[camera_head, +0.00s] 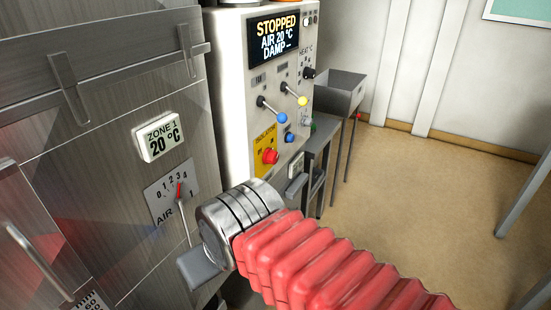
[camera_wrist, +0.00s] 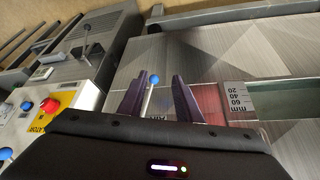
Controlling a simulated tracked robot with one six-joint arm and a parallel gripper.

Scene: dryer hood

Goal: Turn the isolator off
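The isolator is a yellow plate (camera_head: 263,153) with a red knob (camera_head: 269,157), low on the front of the white control panel. In the wrist view the red knob (camera_wrist: 49,105) and its yellow plate (camera_wrist: 67,98) are at the left, away from my fingers. My gripper (camera_wrist: 156,92) is open, with two dark fingers apart. A blue-tipped lever (camera_wrist: 154,80) shows between them in the picture; I cannot tell whether they touch it. In the head view my gripper (camera_head: 200,268) is in front of the steel cabinet, left of and below the isolator, and its fingers are mostly hidden.
Levers with blue (camera_head: 283,118) and yellow (camera_head: 302,101) balls stick out above the isolator. The AIR dial (camera_head: 172,192) is on the cabinet beside my wrist. A grey bin (camera_head: 340,88) stands beyond the panel. Open floor lies right.

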